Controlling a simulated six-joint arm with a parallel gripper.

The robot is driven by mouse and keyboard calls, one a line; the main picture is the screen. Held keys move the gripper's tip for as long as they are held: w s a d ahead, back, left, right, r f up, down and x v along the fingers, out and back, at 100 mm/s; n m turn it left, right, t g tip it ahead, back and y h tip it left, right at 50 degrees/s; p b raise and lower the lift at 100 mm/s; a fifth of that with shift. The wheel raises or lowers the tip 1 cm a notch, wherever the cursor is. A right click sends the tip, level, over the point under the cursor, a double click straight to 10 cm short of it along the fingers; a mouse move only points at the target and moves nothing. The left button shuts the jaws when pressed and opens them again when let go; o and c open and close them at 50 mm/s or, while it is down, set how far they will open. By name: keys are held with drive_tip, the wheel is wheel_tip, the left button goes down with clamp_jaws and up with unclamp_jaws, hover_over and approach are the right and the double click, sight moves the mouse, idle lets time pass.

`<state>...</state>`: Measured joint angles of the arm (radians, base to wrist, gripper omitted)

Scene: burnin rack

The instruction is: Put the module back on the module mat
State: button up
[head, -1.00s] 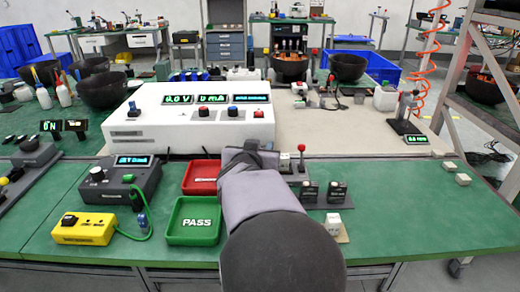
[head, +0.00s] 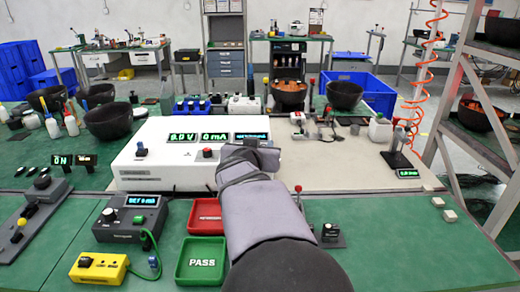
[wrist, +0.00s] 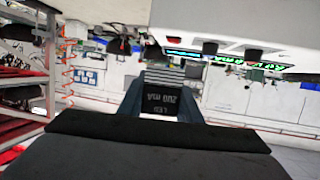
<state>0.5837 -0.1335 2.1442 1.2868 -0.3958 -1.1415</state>
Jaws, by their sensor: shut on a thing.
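My gripper (head: 250,150) is in front of the white power supply's right part in the head view. It is shut on a dark module. The module (wrist: 160,97) shows in the wrist view between the fingers, with a finned grey top and an upside-down label that seems to read LED and a mA figure. My arm hides the module in the head view. I cannot make out the module mat; my arm covers part of the bench at front centre.
The white power supply (head: 160,165) stands behind a red tray (head: 205,217) and a green PASS tray (head: 188,270). A dark fixture (head: 331,234) is right of my arm. Two small pale blocks (head: 438,202) lie further right. Green bench is clear between them.

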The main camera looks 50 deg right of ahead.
drive_tip(key=shift+r+p, duration=0.45)
drive_tip(key=shift+r, duration=0.4)
wheel_tip(320, 180, down, 13)
drive_tip(key=b, duration=0.9)
drive_tip(key=shift+r+b, duration=0.1)
drive_tip(key=shift+b, duration=0.3)
drive_tip(key=shift+f, duration=0.4)
drive_tip(key=shift+f+b, duration=1.35)
drive_tip(key=shift+f, duration=0.65)
